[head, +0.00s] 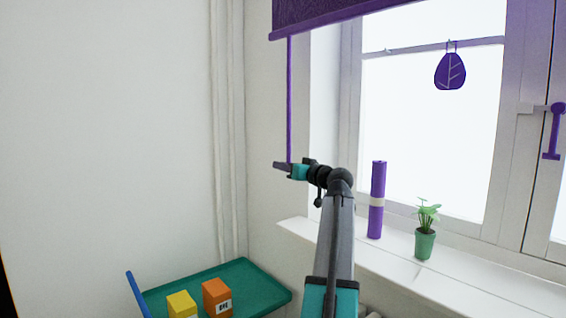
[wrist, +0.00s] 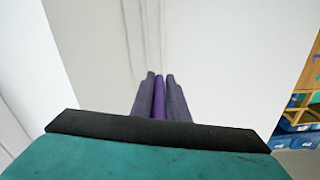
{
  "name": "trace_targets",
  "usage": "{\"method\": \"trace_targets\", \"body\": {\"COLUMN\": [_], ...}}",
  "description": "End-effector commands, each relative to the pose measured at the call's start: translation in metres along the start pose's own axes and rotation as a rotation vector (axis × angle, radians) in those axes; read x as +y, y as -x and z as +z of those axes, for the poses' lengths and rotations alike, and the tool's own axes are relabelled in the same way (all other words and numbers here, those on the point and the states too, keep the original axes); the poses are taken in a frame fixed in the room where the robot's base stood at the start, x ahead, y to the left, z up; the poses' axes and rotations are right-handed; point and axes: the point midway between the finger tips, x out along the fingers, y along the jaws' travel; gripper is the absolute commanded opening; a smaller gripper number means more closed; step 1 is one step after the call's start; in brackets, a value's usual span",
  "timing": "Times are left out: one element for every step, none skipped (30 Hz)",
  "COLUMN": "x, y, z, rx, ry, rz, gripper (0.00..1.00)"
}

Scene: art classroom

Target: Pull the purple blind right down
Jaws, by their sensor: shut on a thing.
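The purple blind (head: 325,12) is at the top of the head view, with its bottom bar across the upper part of the window. A thin purple pull cord (head: 289,95) hangs straight down from the blind's left end. My gripper (head: 280,165) is at the lower end of the visible cord. In the wrist view, my gripper (wrist: 160,92) has its two grey fingers closed on either side of a purple strip, which is the cord's lower part (wrist: 159,100). How far the cord runs beyond the fingers is hidden.
A white sill (head: 410,275) below the window holds a purple roll (head: 377,200) and a green potted plant (head: 425,240). A purple leaf ornament (head: 450,72) hangs at the window. A green tray (head: 250,285) with yellow (head: 181,305) and orange (head: 217,298) boxes stands below.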

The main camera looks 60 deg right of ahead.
Motion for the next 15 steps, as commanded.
{"method": "trace_targets", "body": {"x": [0.006,0.007,0.009,0.01,0.011,0.012,0.013,0.015,0.016,0.017,0.018,0.019,0.021,0.022,0.023], "y": [0.002,0.002,0.002,0.002,0.002,0.002,0.002,0.002,0.002,0.002,0.002,0.002,0.002,0.002,0.002], "z": [0.017,0.023,0.03,0.036,0.041,0.049,0.054,0.06,0.067,0.072,0.077,0.085,0.09,0.096,0.103], "rx": [-0.002,-0.002,-0.002,-0.002,-0.002,-0.002,-0.002,-0.002,-0.002,-0.002,-0.001,-0.001,-0.001,-0.001,-0.001], "ry": [-0.003,-0.003,-0.003,-0.003,-0.003,-0.003,-0.003,-0.003,-0.003,-0.003,-0.003,-0.004,-0.004,-0.004,-0.003], "rz": [0.006,0.006,0.006,0.006,0.006,0.006,0.006,0.006,0.006,0.006,0.006,0.006,0.006,0.006,0.006], "gripper": [0.0,0.0,0.0,0.0,0.0,0.0,0.0,0.0,0.0,0.0,0.0,0.0,0.0,0.0,0.0]}}
